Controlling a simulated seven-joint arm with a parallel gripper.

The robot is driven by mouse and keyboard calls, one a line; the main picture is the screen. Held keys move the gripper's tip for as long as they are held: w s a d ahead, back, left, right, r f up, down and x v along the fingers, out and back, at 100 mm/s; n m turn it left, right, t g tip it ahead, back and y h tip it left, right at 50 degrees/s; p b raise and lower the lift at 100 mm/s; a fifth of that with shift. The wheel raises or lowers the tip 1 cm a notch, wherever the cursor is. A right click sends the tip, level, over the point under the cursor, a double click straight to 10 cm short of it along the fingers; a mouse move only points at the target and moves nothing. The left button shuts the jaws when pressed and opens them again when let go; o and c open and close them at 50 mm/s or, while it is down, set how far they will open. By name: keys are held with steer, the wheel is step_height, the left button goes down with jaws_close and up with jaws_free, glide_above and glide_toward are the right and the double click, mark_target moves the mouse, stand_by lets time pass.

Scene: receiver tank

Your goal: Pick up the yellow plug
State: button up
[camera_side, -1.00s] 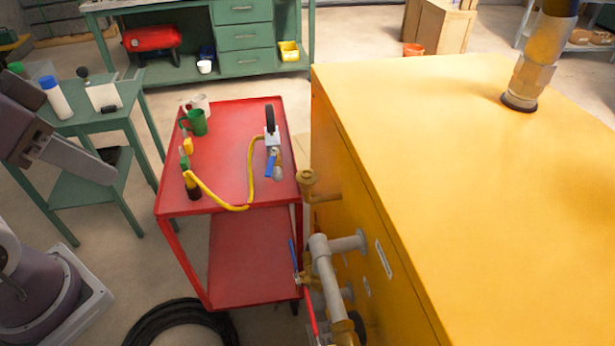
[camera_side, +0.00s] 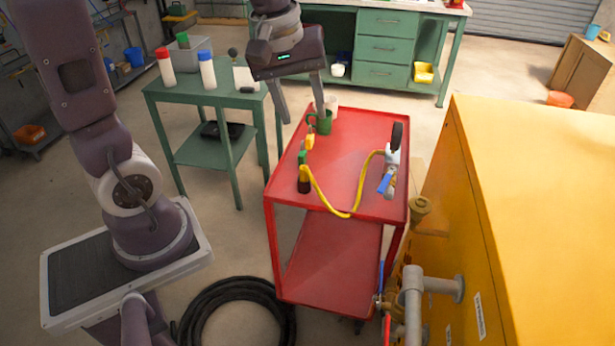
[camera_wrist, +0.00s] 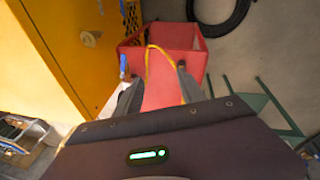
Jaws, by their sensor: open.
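The yellow plug (camera_side: 310,141) is a small piece near the left edge of the red cart's top (camera_side: 350,150) in the side view. A small green piece (camera_side: 302,157) sits just in front of it. My gripper (camera_side: 303,117) points down with its fingers spread, empty. In the picture its fingertips appear just above the plug; I cannot tell the height between them. In the wrist view my fingers (camera_wrist: 157,88) are spread over the red cart (camera_wrist: 188,38), and I cannot make out the plug there.
A green mug (camera_side: 320,122) stands just behind the plug, close to a finger. A yellow hose (camera_side: 335,208) runs from a dark-based fitting (camera_side: 304,180) to a gauge and blue-handled valve (camera_side: 386,182). The yellow tank (camera_side: 530,200) stands right. A green table (camera_side: 215,97) with bottles stands left.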

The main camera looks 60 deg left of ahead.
steer(key=w+a+f+n+g, duration=0.1)
steer(key=w+a+f+n, duration=0.3)
steer(key=f, duration=0.1)
steer(key=n+g, duration=0.2)
steer(key=n, duration=0.6)
glide_above(305, 167)
step_height(305, 167, down, 14)
steer(key=shift+a+r, duration=0.15)
steer(key=f, duration=0.7)
steer(key=shift+d+f, duration=0.15)
steer(key=shift+d, duration=0.05)
jaws_close()
